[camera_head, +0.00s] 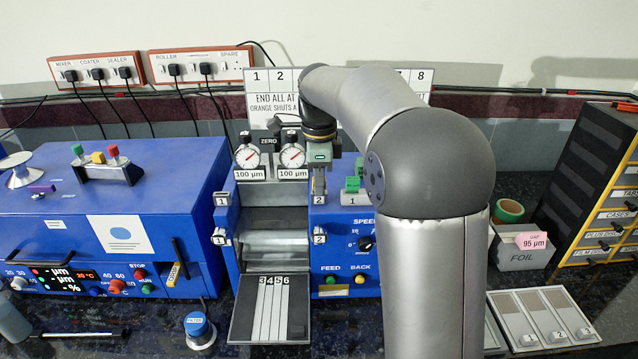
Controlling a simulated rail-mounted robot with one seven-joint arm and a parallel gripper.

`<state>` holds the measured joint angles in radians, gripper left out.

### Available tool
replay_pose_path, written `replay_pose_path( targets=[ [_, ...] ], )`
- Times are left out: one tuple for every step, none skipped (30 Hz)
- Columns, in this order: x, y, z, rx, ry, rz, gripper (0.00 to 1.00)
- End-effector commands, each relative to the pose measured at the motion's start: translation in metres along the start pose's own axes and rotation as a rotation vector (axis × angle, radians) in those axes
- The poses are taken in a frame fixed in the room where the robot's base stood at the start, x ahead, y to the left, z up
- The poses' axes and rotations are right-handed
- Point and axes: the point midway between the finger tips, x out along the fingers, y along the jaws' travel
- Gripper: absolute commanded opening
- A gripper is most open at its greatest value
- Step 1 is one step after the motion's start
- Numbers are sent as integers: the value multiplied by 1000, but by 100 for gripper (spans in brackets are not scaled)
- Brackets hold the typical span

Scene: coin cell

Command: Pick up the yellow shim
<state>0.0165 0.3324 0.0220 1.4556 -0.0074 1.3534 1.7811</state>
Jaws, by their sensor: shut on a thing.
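A yellow-topped piece (98,157) sits between a green and a red one on a grey rack (112,176) on top of the blue machine at left. It is the only yellow piece up there, but I cannot tell for sure that it is the shim. My gripper (319,196) points down at the right side of the roller machine (277,240), far to the right of that rack. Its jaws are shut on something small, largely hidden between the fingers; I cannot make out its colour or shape.
Green blocks (353,184) stand just right of my gripper. Two dial gauges (291,155) are just left of it. A sloped tray (269,310) lies in front of the rollers. My arm hides much of the right middle. A FOIL bin (522,256) is at right.

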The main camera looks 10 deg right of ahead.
Motion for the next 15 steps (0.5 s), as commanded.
replay_pose_path(
  targets=[
    [0, 0, 0, 0, 0, 0, 0],
    [-1, 0, 0, 0, 0, 0, 0],
    [-2, 0, 0, 0, 0, -1, 0],
    [-3, 0, 0, 0, 0, -1, 0],
    [-5, 0, 0, 0, 0, -1, 0],
    [-8, -1, 0, 0, 0, -2, 0],
    [-10, -1, 0, 0, 0, -2, 0],
    [-14, -1, 0, 0, 0, -3, 0],
    [-19, -1, 0, 0, 0, -3, 0],
    [-23, -1, 0, 0, 0, -4, 0],
    [-28, -1, 0, 0, 0, -4, 0],
    [-34, 1, 0, 0, -1, -5, 0],
    [-38, 6, -1, 0, 0, -4, 0],
    [-42, 10, -1, 0, 0, -4, 0],
    [-50, 16, -2, 0, -1, -5, 0]
  ],
)
